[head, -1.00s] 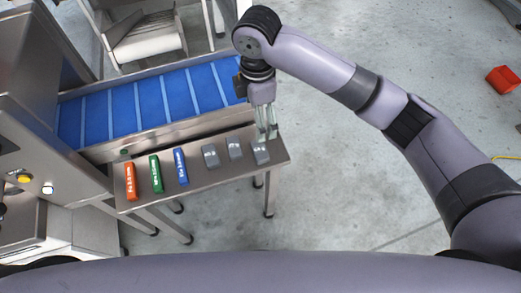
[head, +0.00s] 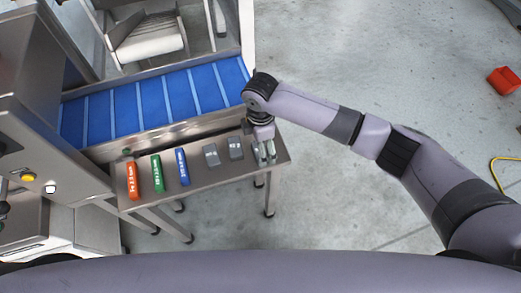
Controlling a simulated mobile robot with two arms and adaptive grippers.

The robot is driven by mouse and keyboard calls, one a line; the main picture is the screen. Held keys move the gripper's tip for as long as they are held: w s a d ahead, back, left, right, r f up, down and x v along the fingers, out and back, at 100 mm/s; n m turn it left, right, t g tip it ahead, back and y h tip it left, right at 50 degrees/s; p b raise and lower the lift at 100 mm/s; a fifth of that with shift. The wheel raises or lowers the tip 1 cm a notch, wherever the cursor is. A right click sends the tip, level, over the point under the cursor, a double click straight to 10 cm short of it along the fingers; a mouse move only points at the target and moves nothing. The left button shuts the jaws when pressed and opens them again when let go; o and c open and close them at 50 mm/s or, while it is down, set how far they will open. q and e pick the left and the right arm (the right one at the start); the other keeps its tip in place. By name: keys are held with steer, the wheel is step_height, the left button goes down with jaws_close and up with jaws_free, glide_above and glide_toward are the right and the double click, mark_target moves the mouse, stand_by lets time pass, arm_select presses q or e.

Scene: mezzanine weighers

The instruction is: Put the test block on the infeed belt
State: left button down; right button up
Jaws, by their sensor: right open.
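My right gripper (head: 265,157) is open and points down at the right end of the steel shelf (head: 205,180). Its fingers are over the spot of the rightmost grey block, which they largely hide; I cannot tell whether they touch it. Two other grey blocks, a left one (head: 211,155) and a middle one (head: 235,148), lie on the shelf to the left. The frames do not show which block is the test block. The infeed belt (head: 153,101), blue with pale cross strips, runs behind the shelf and looks empty. My left gripper is out of view.
A steel machine housing (head: 45,110) stands at the left. A red object (head: 504,80) lies on the floor far right.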

step_height(320, 180, down, 2)
steer(key=shift+f, duration=0.15)
steer(key=c, duration=1.3)
steer(key=shift+c, duration=0.2)
